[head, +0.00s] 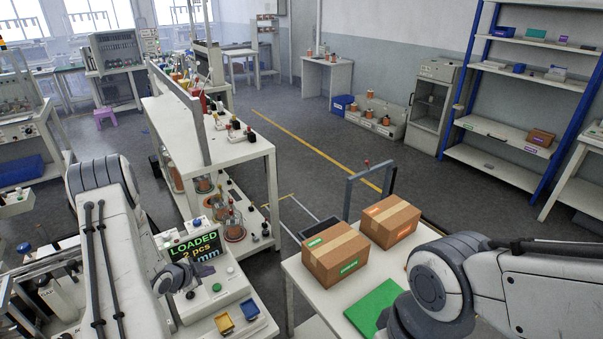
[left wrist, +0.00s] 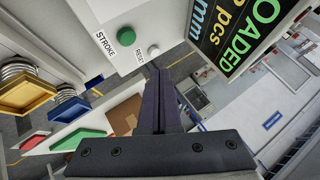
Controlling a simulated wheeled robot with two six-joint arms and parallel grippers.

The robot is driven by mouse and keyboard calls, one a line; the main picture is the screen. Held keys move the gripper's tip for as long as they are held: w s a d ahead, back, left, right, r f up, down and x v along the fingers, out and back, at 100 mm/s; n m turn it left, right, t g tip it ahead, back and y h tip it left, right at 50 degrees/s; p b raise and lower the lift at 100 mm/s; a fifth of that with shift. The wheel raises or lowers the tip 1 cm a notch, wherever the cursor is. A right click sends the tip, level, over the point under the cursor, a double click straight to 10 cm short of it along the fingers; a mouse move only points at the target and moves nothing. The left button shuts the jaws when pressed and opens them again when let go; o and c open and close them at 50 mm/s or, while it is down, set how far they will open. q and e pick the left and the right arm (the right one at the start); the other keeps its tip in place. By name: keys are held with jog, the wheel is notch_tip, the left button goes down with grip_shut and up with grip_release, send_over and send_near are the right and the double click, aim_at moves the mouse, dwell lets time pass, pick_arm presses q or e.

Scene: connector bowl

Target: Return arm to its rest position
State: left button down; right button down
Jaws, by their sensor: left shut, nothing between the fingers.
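My left arm (head: 118,240) comes in from the left over the white machine. My left gripper (head: 190,275) hangs in front of the machine's display panel, and its fingers are shut and empty. In the left wrist view the two dark fingers (left wrist: 160,95) lie together, near a green STROKE button (left wrist: 126,36) and a white RESET button (left wrist: 154,52). I cannot tell whether they touch the panel. My right arm (head: 455,280) shows at the right beside the table. Its gripper is not in view.
The display (head: 195,249) reads LOADED 2 pcs. Two cardboard boxes (head: 335,258) (head: 390,220) and a green mat (head: 374,308) are on the white table (head: 312,300). Floor behind is mostly clear.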

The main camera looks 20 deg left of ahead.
pick_arm(q)
jog(key=shift+w+d+r, duration=0.2)
jog(key=shift+w, duration=0.05)
jog(key=w+d+r+g+y+b, duration=0.1)
jog(key=w+d+r, duration=0.1)
jog(key=d+r, duration=0.3)
jog(key=w+d+r+g+b, duration=0.2)
jog(key=d+r, duration=0.1)
jog(key=d, duration=0.5)
jog(key=s+d+r+n+g+b, duration=0.1)
jog(key=s+d+r, duration=0.25)
jog(key=d, duration=0.35)
jog(key=s+d+r+n+g+b, duration=0.1)
jog(key=s+d+r, duration=0.25)
jog(key=d, duration=0.35)
jog(key=s+d+r+g, duration=0.1)
jog(key=s+d, duration=0.2)
jog(key=s, duration=0.5)
jog(key=s+d+r+g+b, duration=0.1)
jog(key=s+d, duration=0.3)
jog(key=s, duration=0.4)
jog(key=s+d+r+g+h+b, duration=0.1)
jog(key=s+d+g, duration=0.1)
jog(key=s, duration=0.6)
jog(key=shift+d+r+n, duration=0.3)
jog(key=shift+d+n, duration=0.1)
jog(key=shift+d, duration=0.5)
dwell(0.6)
